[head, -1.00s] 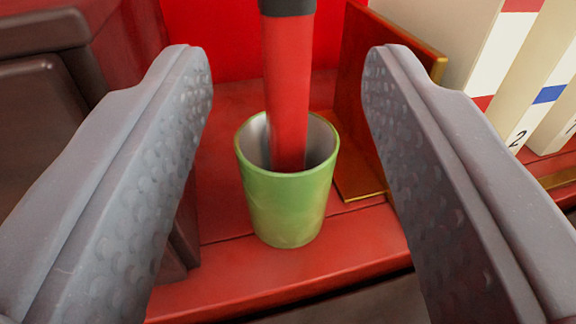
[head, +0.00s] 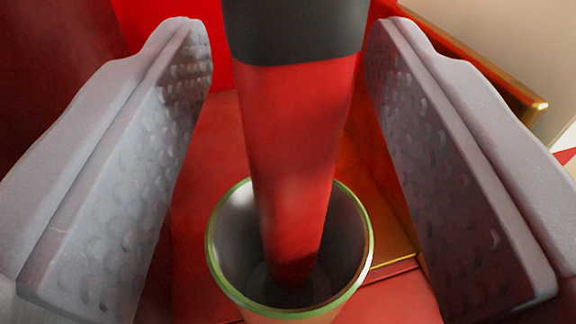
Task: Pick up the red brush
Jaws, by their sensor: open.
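My gripper (head: 288,55) is open, with one grey finger to the left of the brush and one to the right. The brush is between the fingers, with a gap on both sides.
A red bookend-like panel with a gold edge (head: 530,102) stands close behind the right finger. A dark red block (head: 50,50) is at the left. The red shelf (head: 205,190) shows around the cup.

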